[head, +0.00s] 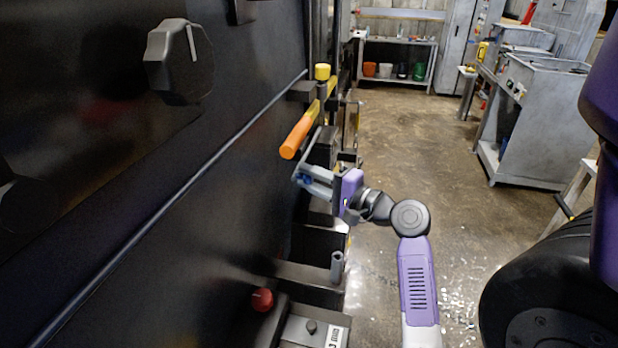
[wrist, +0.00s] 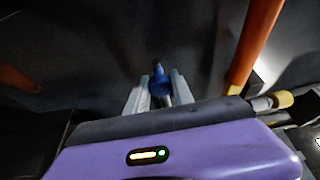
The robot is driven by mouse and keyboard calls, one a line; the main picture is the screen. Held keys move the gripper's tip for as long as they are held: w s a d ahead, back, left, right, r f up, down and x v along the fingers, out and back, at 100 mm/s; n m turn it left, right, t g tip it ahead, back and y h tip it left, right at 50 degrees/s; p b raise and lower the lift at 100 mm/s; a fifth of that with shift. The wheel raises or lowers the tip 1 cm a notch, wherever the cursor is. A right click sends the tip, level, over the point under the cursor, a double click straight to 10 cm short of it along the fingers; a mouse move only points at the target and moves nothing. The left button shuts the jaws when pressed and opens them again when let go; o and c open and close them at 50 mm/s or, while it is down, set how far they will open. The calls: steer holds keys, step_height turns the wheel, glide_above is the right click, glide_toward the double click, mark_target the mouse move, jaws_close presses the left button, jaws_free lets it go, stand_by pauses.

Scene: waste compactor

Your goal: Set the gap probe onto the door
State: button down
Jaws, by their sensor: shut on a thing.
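My gripper (head: 304,178) is at the right side of the big dark machine, below an orange handle. It is shut on a small blue object, which I take as the gap probe (wrist: 160,80); it shows between the two grey fingers in the wrist view. Its dark tip points away from my wrist toward a dark surface. In the head view the probe is mostly hidden by the fingers. The dark panel (head: 215,190) at the left, perhaps the door, has a long straight seam. I cannot tell whether the probe touches it.
The orange handle (head: 298,136) is close above my gripper and also shows in the wrist view (wrist: 256,45). A yellow knob (head: 322,72) stands behind it. A red knob (head: 262,299) and a grey post (head: 337,266) are below. Open floor (head: 430,140) lies to the right.

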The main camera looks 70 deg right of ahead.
steer(key=d, duration=0.6)
steer(key=shift+w+d, duration=0.15)
steer(key=shift+d, duration=0.05)
steer(key=c, duration=1.1)
jaws_free()
steer(key=shift+d, duration=0.15)
steer(key=b+v, duration=0.1)
steer(key=v, duration=0.6)
steer(key=shift+s+a, duration=0.2)
steer(key=shift+s, duration=0.1)
